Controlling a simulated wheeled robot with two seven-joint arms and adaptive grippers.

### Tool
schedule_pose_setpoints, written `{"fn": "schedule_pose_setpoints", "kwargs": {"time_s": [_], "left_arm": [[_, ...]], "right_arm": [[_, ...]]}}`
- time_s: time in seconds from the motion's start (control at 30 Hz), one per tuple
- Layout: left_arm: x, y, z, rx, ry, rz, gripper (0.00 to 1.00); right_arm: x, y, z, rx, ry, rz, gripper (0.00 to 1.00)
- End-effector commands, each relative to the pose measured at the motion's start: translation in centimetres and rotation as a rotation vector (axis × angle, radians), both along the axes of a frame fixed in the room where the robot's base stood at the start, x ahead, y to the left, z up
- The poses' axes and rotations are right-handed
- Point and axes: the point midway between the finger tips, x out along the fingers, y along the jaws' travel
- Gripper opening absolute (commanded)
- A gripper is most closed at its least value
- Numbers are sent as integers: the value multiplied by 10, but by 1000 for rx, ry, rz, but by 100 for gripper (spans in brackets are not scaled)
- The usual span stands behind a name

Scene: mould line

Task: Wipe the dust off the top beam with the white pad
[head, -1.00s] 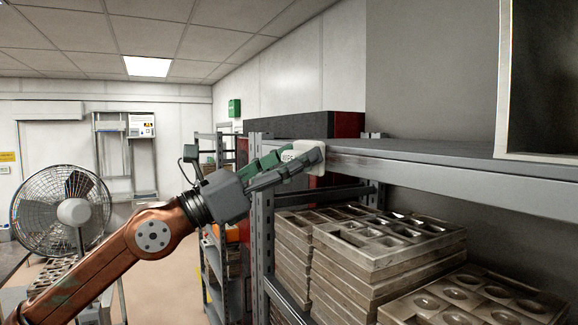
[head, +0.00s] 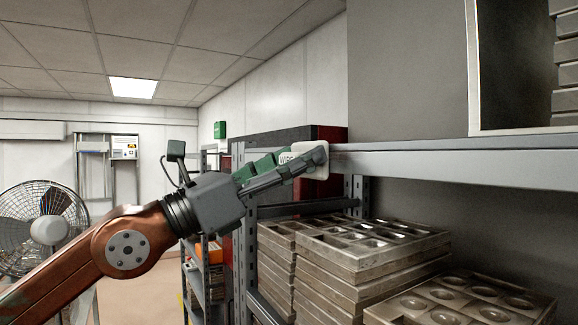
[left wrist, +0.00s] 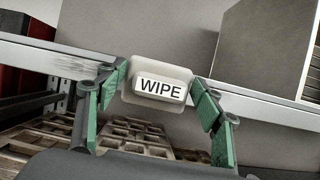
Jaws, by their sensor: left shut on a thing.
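The white pad (head: 318,172) is in my left gripper (head: 305,162), at the left part of the top beam (head: 450,163). In the left wrist view the pad (left wrist: 157,88) shows a "WIPE" label on its handle, between the two green-padded fingers of the gripper (left wrist: 158,90). The pad lies against or very close to the beam's front face. In that view, the beam (left wrist: 90,68) has greyish dusty marks to the left of the pad. To the right of the pad the beam (left wrist: 262,106) looks cleaner. My right gripper is not in view.
Stacked metal mould trays (head: 370,250) fill the shelf below the beam. A grey box (head: 478,70) stands on the top shelf at right. A rack upright (head: 250,215) is below my gripper. A fan (head: 45,228) stands far left.

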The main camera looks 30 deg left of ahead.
Motion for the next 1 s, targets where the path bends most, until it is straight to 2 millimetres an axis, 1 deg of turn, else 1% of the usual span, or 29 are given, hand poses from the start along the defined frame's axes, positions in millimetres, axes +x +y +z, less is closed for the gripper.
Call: {"fn": "schedule_pose_setpoints", "kwargs": {"time_s": [0.3, 0.43, 0.67, 1.0], "left_arm": [[-10, -21, -2, 3, -1, 2, 42], [-14, -29, -2, 3, 0, 1, 42], [-17, -36, -1, 3, 1, 1, 42], [-29, -60, -2, 3, 0, 1, 42]], "right_arm": [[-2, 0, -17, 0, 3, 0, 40], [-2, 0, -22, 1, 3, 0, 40], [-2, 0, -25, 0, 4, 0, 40], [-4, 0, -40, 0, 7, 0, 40]]}}
